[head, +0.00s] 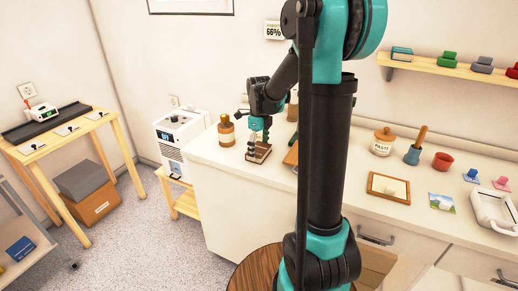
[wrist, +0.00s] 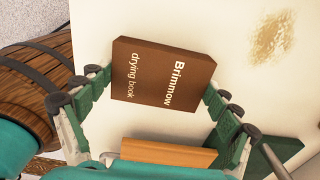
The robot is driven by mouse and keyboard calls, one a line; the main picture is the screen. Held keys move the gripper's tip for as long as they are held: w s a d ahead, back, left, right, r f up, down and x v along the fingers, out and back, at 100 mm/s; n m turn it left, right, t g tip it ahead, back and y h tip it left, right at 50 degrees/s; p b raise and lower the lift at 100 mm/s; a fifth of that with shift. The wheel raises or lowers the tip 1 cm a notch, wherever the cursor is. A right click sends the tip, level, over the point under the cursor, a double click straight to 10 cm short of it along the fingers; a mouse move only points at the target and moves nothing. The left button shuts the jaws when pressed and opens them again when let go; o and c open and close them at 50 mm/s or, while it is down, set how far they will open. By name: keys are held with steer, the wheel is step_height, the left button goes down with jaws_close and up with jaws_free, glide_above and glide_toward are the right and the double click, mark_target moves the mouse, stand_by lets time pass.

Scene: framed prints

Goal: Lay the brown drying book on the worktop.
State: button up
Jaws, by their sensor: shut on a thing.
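The brown drying book (wrist: 163,75), with "Brimmow drying book" on its cover, lies cover up between the green fingers of my gripper (wrist: 158,92) in the wrist view. The fingers are shut on its two side edges. In the head view the book (head: 259,153) is small under my gripper (head: 257,140), at the left end of the white worktop (head: 232,168). I cannot tell whether its underside touches the worktop, which also shows pale in the wrist view (wrist: 225,25).
An amber bottle (head: 226,132) stands left of the book. An orange-brown block (wrist: 168,153) and a green piece (wrist: 268,165) are close by. A wooden barrel (wrist: 30,85) is beside the worktop edge. A paste jar (head: 383,142) and framed board (head: 388,187) are further right.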

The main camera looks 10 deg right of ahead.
mark_target(259, 149)
steer(key=o, duration=1.1)
steer(key=shift+o, duration=0.2)
step_height(259, 149, up, 12)
steer(key=shift+r, duration=0.15)
